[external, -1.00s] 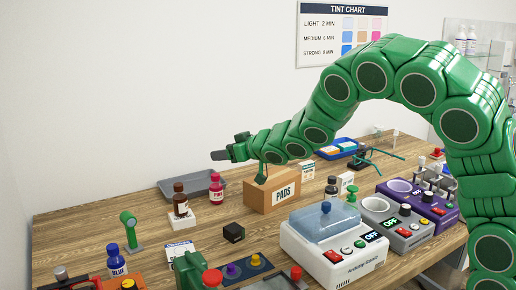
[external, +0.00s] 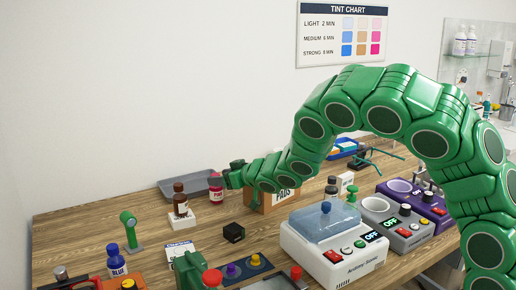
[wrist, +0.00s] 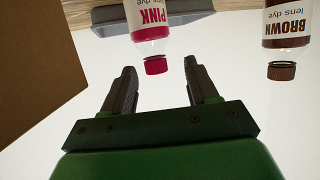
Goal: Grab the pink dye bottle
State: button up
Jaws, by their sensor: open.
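The pink dye bottle (external: 215,190) stands upright on the wooden bench, left of the PADS box; my gripper's tips partly cover its right side. In the wrist view, which appears upside down, the bottle (wrist: 151,22) has a pink label and a dark pink cap. My gripper (wrist: 160,68) is open and empty. The bottle's cap shows in the gap between the two fingers, nearer the left one. Whether the bottle is between the fingers or just beyond their tips, I cannot tell. No finger visibly touches it.
The brown dye bottle (external: 180,204) stands on a white block to the left; it shows at right in the wrist view (wrist: 288,22). The cardboard PADS box (external: 262,207) is close beside my gripper. A grey tray (external: 170,190) lies behind. A black cube (external: 233,232) is in front.

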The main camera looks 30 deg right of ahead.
jog(key=shift+w+a+f, duration=0.15)
jog(key=shift+w+f, duration=0.3)
jog(key=shift+w, duration=0.25)
jog(key=shift+x, duration=2.05)
grip_shut()
